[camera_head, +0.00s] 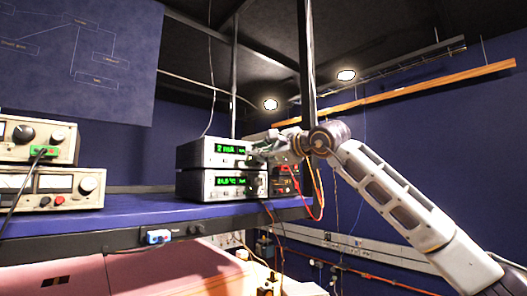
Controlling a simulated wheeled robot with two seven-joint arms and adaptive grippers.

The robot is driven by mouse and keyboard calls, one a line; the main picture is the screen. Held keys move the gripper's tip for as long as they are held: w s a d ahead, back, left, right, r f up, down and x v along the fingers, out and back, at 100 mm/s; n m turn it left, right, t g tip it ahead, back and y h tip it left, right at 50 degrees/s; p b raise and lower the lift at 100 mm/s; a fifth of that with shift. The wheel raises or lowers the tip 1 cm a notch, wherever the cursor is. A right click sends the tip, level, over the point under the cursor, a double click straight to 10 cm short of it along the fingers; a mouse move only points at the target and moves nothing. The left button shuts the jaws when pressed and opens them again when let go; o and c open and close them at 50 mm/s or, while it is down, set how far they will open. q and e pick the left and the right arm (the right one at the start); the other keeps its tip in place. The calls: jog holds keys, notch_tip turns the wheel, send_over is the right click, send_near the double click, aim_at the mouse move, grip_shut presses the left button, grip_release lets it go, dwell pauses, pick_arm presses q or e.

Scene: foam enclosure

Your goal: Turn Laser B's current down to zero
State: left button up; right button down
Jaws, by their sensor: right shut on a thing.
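Two stacked silver instrument boxes stand at the right end of the blue shelf (140,207). The upper box (195,155) has a green display that seems to read in mA. The lower box (192,187) has a green display that looks like a temperature, and a dark knob at its right. No Laser B label is readable. My right gripper (257,155) reaches in from the right and is shut at the right side of the upper box's front, seemingly on its knob. The gripper hides that knob. My left gripper is not in view.
Two older bench units (38,140) with dials and knobs are stacked at the far left. Red and orange cables (318,190) hang beside the silver boxes, close to my right arm. A dark upright post (307,60) rises behind my wrist. The shelf middle is clear.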

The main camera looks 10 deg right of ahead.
jog(key=n+p, duration=0.1)
jog(key=n, duration=0.4)
jog(key=shift+n, duration=0.4)
dwell(0.3)
jog(key=c, duration=1.3)
grip_release()
jog(key=shift+o, duration=0.2)
jog(key=v, duration=1.2)
jog(key=shift+a, duration=0.15)
jog(key=shift+s+f, duration=0.1)
jog(key=shift+f, duration=0.05)
